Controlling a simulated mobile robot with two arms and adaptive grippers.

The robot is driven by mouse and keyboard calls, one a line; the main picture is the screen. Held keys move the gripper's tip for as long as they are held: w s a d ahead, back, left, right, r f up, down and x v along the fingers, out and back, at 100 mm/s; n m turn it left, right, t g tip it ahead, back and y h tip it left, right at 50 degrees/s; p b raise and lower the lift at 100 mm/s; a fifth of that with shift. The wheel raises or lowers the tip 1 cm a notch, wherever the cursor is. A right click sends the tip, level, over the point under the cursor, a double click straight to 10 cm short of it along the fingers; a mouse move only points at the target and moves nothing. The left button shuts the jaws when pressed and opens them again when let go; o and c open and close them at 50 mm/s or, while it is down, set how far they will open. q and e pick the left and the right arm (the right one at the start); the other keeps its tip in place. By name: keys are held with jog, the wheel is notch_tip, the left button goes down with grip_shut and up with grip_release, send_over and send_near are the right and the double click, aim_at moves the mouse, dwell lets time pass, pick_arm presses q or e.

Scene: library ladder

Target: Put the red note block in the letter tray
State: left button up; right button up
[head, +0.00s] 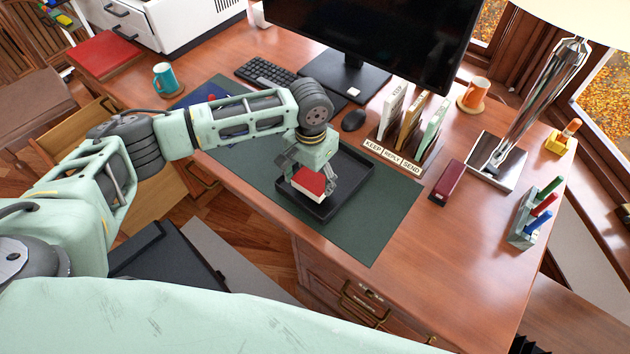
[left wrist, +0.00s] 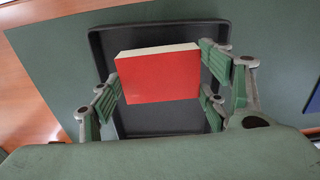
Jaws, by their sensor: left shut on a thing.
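The red note block (head: 309,184) has a red top and pale page edges. It is held between the fingers of my left gripper (head: 308,188), over the letter tray (head: 345,184). The letter tray is black with a raised rim and lies on the dark green desk mat. In the left wrist view the red note block (left wrist: 160,76) is between the two green fingers of my left gripper (left wrist: 164,82), with the tray (left wrist: 160,122) beneath and around it. I cannot tell whether the block touches the tray floor. My right gripper does not show.
A sorter (head: 394,158) labelled keep, reply, send stands behind the tray, near a mouse (head: 353,120) and a dark red stapler (head: 447,183). A monitor (head: 375,35) and keyboard (head: 265,72) are farther back. The green mat (head: 362,238) is clear in front of the tray.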

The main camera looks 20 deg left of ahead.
aim_at(312, 181)
pick_arm(q)
jog(key=shift+f, duration=1.4)
jog(key=o, duration=1.2)
jog(key=shift+r, duration=0.1)
notch_tip(312, 181, up, 12)
jog(key=shift+r+b, duration=0.15)
jog(key=shift+b, duration=0.15)
